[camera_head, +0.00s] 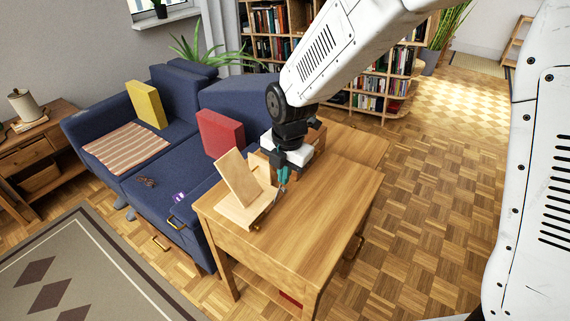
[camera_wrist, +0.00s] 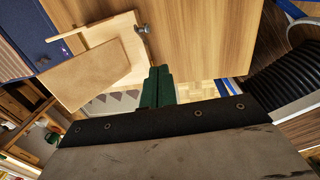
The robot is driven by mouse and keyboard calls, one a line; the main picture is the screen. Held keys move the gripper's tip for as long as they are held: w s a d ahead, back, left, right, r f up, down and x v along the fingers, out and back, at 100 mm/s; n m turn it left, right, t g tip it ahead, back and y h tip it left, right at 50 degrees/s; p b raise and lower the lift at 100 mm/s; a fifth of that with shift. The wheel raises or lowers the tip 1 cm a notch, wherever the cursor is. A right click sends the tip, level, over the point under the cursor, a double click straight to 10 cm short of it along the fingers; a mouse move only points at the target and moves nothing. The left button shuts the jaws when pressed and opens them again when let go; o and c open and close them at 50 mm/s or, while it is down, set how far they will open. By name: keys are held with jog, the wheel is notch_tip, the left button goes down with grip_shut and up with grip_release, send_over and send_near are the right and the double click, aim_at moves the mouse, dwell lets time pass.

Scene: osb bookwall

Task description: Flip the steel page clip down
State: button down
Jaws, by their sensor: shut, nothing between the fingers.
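A light wooden book stand with a tilted panel (camera_head: 241,178) stands on the wooden table (camera_head: 325,210). The panel also shows in the wrist view (camera_wrist: 85,78). The steel page clip (camera_wrist: 142,29) is a small grey metal piece at the stand's edge in the wrist view, near the panel's corner. I cannot tell its angle clearly. In the head view I cannot make it out beside my gripper. My gripper (camera_head: 282,181) points down just right of the stand. Its green fingers (camera_wrist: 158,84) are together and empty, apart from the clip in the wrist view.
The table top is clear to the right and front of the stand. A blue sofa (camera_head: 160,150) with a red cushion (camera_head: 221,133) and a yellow cushion (camera_head: 146,104) stands to the left. A filled bookshelf (camera_head: 372,85) is behind.

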jog(key=w+f, duration=0.1)
jog(key=f, duration=0.1)
jog(key=w+f, duration=0.1)
jog(key=f, duration=0.2)
jog(key=w+f, duration=0.1)
jog(key=f, duration=0.1)
jog(key=shift+d+f, duration=0.2)
